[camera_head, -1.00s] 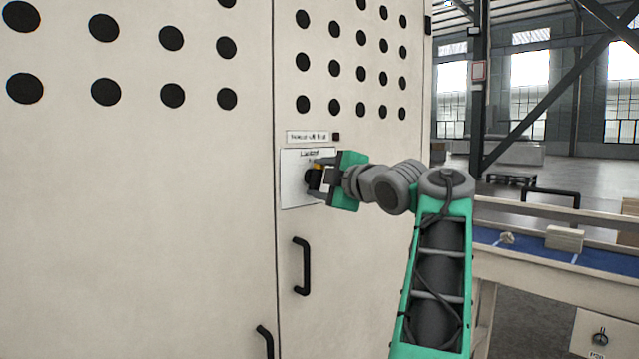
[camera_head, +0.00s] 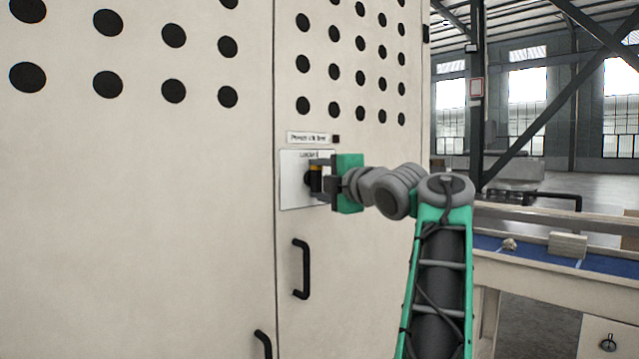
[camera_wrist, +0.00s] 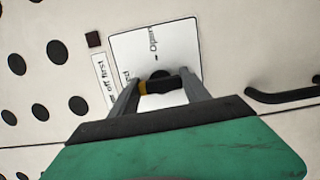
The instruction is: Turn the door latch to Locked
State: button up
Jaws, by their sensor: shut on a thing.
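The door latch (camera_head: 313,181) is a small black knob with an orange end, on a white plate (camera_head: 292,190) on the cabinet door. In the head view its orange end is at the top, below the word "Locked". In the wrist view the latch (camera_wrist: 160,85) lies crosswise between my fingers, orange end to the left, toward a partly hidden word; "Open" is printed above it there. My gripper (camera_head: 319,182) is shut on the latch; it also shows in the wrist view (camera_wrist: 161,92). The fingers hide part of the plate and latch.
A label strip (camera_head: 308,138) and small dark square (camera_head: 336,139) sit above the plate. A black door handle (camera_head: 301,268) is below the latch, and another (camera_head: 263,343) is lower left. A blue conveyor (camera_head: 540,252) with a pale box (camera_head: 567,245) stands at right.

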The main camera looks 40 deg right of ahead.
jog(key=o, duration=1.9)
jog(key=shift+s, duration=0.1)
jog(key=shift+s+d+b, duration=0.1)
jog(key=shift+s+b, duration=0.4)
jog(key=shift+s, duration=2.45)
